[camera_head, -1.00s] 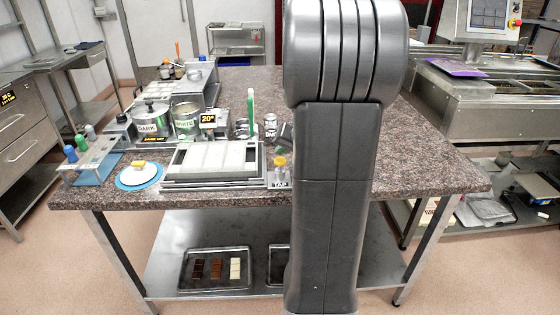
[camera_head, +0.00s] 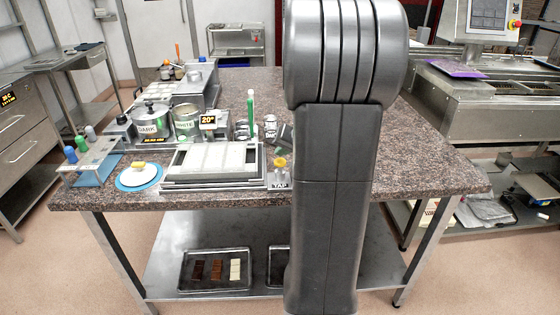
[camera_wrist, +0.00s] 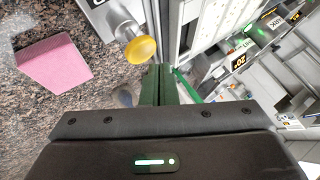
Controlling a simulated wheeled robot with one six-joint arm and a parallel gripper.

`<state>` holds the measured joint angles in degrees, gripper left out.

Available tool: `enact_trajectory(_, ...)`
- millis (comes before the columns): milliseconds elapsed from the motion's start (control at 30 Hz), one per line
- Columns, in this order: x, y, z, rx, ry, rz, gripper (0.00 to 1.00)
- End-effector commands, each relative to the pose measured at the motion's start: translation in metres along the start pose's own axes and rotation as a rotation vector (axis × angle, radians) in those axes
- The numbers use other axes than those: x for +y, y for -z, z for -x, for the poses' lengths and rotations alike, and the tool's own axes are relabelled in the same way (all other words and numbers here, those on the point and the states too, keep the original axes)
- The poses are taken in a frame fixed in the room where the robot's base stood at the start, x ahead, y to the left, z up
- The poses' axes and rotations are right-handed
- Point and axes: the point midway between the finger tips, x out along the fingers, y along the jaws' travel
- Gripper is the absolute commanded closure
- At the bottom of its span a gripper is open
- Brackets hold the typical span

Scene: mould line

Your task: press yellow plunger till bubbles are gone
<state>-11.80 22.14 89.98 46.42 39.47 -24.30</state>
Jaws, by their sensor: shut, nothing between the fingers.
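The yellow plunger (camera_head: 281,162) stands upright on the small grey TAP block (camera_head: 279,185) at the table's front edge, just right of the mould frame. In the wrist view its round yellow knob (camera_wrist: 141,50) is beside and beyond my fingertips, apparently apart from them. The pale mould (camera_head: 212,157) lies in a grey frame (camera_head: 215,184) left of the plunger. I cannot make out any bubbles in it.
A green stick (camera_head: 251,108) stands behind the mould. Dark and white pots (camera_head: 151,122) stand behind left, a white round dish (camera_head: 139,175) and colour bottles (camera_head: 83,143) at left. A pink block (camera_wrist: 52,63) lies on the granite. The table's right part is clear.

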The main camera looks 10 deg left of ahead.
Motion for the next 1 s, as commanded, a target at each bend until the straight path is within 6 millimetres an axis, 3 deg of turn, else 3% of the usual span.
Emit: enact_trajectory(1000,0.0046,-0.0049,-0.0065,0.0,0.0,0.0,1.0)
